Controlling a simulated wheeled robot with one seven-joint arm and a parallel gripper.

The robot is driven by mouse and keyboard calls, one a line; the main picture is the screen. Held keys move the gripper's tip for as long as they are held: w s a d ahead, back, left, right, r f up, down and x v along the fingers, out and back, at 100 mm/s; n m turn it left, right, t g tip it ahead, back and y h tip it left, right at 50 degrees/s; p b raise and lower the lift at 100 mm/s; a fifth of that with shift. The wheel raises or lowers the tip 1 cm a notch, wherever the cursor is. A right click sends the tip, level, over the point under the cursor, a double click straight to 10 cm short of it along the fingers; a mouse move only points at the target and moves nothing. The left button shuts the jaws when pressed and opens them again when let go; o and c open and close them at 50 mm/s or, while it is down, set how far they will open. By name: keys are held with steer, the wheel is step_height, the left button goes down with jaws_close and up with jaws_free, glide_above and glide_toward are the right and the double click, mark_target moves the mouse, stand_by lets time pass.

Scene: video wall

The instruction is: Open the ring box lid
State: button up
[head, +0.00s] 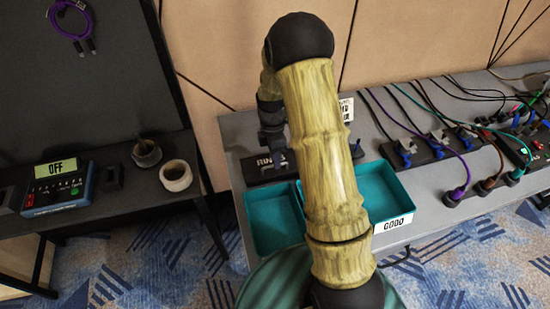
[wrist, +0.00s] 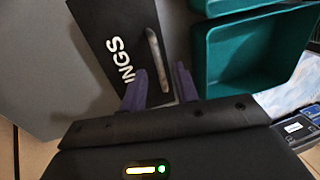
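The ring box (head: 262,166) is a black box at the left end of the grey table in the head view, partly hidden behind my arm. In the wrist view its dark lid (wrist: 110,25) lies flat and looks shut, with white letters "INGS" in sight. A silver bar handle (wrist: 156,55) runs along the lid. My gripper (wrist: 160,88) is open, its two purple fingers apart, with the near end of the handle showing between them. I cannot tell whether either finger touches the handle. In the head view my gripper (head: 275,148) is over the box, mostly dark against it.
Teal trays (head: 272,222) stand just in front of the box, one labelled "GOOD" (head: 394,223). Power strips with cables (head: 425,150) fill the table to the right. A separate dark table at left holds a device reading "OFF" (head: 60,185) and two small round cups (head: 176,177).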

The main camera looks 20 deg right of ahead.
steer(key=shift+s+f, duration=0.1)
steer(key=shift+f, duration=0.4)
steer(key=shift+c, duration=0.4)
jaws_close()
